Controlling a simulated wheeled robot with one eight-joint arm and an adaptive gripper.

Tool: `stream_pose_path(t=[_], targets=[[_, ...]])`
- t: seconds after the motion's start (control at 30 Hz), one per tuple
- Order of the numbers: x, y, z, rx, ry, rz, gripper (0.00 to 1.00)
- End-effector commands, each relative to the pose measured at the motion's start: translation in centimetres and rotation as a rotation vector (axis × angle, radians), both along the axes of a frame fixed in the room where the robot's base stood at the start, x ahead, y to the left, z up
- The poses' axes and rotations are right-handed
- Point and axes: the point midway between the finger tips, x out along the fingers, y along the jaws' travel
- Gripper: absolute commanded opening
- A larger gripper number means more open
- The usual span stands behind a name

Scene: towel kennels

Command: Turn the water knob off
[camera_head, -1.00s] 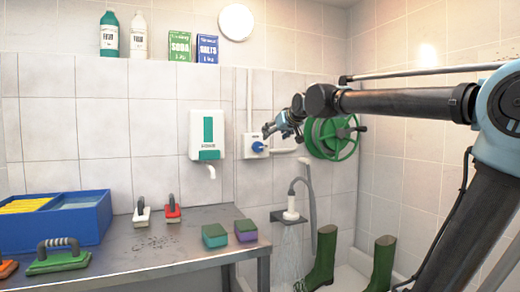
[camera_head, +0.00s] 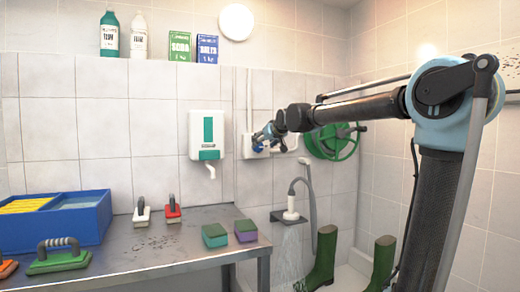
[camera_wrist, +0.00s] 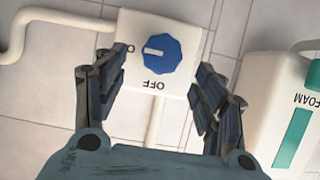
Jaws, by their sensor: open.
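The blue water knob (camera_wrist: 161,55) sits on a white wall box (camera_wrist: 185,28) in the wrist view. Its white mark points left, toward a label partly hidden by a finger, with only an "O" clear. The word "OFF" shows upside down below the knob. My gripper (camera_wrist: 162,68) is open, one finger on each side of the knob; I cannot tell whether they touch it. In the head view my gripper (camera_head: 264,134) is at the wall box (camera_head: 247,146) and mostly covers the knob. Water (camera_head: 290,247) runs from the shower head (camera_head: 291,215).
A foam dispenser (camera_head: 207,134) hangs just left of the box; it shows at right in the wrist view (camera_wrist: 290,110). A green hose reel (camera_head: 333,141) is to the right. A metal table (camera_head: 165,245) with brushes and sponges stands below left. Green boots (camera_head: 322,262) stand below right.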

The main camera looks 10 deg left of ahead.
Motion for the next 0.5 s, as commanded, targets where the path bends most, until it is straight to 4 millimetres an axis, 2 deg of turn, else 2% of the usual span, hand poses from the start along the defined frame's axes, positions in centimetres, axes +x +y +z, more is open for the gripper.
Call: stream_pose_path(t=[0.2,0.5], targets=[[2.3,1.6,-1.1,0.000,0.000,0.000,0.64],[4.0,2.7,-2.0,0.000,0.000,0.000,0.64]])
